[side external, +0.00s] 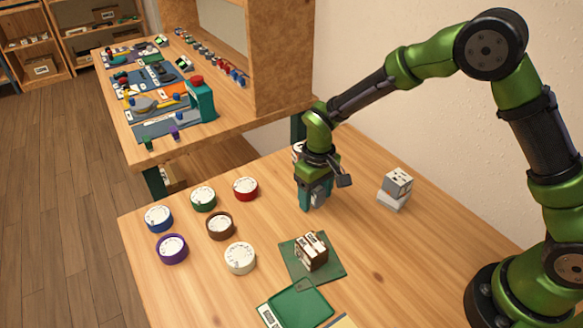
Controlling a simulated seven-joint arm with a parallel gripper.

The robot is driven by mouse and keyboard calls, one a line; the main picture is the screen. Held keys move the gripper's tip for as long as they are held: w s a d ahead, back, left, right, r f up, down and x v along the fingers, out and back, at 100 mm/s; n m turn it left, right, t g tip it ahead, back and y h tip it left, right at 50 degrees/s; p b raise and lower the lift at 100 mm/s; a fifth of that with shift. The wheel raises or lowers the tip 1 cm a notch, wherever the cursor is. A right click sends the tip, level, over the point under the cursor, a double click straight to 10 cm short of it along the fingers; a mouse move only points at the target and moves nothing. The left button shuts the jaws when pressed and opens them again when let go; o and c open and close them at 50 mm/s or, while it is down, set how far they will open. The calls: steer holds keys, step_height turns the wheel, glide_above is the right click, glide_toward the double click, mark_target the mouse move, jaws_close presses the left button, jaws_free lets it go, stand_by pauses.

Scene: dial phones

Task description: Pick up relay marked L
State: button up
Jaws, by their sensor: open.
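My gripper (315,198) points down low over the middle of the wooden table (370,285). It is open. A teal part shows at its fingers; I cannot tell whether it belongs to the gripper or is a separate object. A white object (298,150) is partly hidden behind my wrist. A brown-and-white block (312,255) stands on a green mat (329,273), in front of my gripper. Two grey-white blocks, one on the other (397,182), stand to the right of it. No letter L is readable on any of them, so I cannot tell which is the relay.
Several round dials, such as a red one (245,188), a brown one (220,226) and a white one (240,258), stand on the left. A green tray (296,306) lies at the front. A second table (235,128) with cluttered mats is behind.

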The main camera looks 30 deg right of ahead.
steer(key=c, duration=1.1)
